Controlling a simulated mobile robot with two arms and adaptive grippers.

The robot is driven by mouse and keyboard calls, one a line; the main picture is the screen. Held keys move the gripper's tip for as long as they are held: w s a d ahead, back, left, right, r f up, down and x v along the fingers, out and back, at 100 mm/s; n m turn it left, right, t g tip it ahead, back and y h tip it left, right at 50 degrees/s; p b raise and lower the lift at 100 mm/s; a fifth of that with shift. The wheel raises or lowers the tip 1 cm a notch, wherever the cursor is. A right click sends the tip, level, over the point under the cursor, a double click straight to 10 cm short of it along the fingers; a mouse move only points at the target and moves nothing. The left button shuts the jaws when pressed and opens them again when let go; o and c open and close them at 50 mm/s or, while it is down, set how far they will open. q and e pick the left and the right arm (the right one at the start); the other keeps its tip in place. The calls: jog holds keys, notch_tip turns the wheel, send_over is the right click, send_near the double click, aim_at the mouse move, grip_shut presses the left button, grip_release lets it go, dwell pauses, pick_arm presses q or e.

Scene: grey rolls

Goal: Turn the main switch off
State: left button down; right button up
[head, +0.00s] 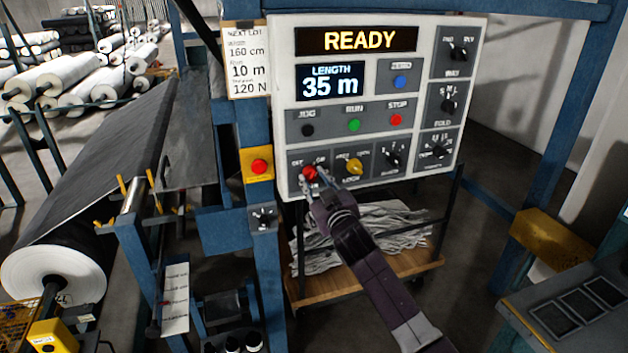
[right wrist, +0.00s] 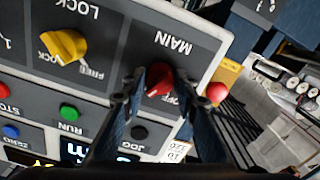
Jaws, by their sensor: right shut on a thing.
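The main switch is a red rotary knob (head: 309,172) at the lower left of the white control panel (head: 424,22). In the right wrist view the knob (right wrist: 159,78) is seen upside down under the word MAIN, with the OFF label beside it, partly covered. The ON label is hidden or unreadable there. A pale mark shows near the knob's lower left edge. My right gripper (head: 314,178) is shut on the knob, with one finger on each side in the right wrist view (right wrist: 157,82). My left gripper is not in view.
A yellow lock knob (head: 354,166) sits just right of the main switch. Above are JOG, green RUN (head: 354,125) and red STOP (head: 396,120) buttons. The display (head: 356,40) reads READY. A red emergency button (head: 259,166) is on the blue post to the left.

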jog(key=n, duration=0.3)
jog(key=shift+n, duration=0.4)
jog(key=n, duration=0.3)
jog(key=shift+n, duration=0.4)
jog(key=n+p, duration=0.1)
jog(key=n, duration=0.3)
jog(key=shift+n, duration=1.3)
jog(key=o, duration=1.2)
jog(key=shift+c, duration=0.2)
jog(key=v, duration=1.2)
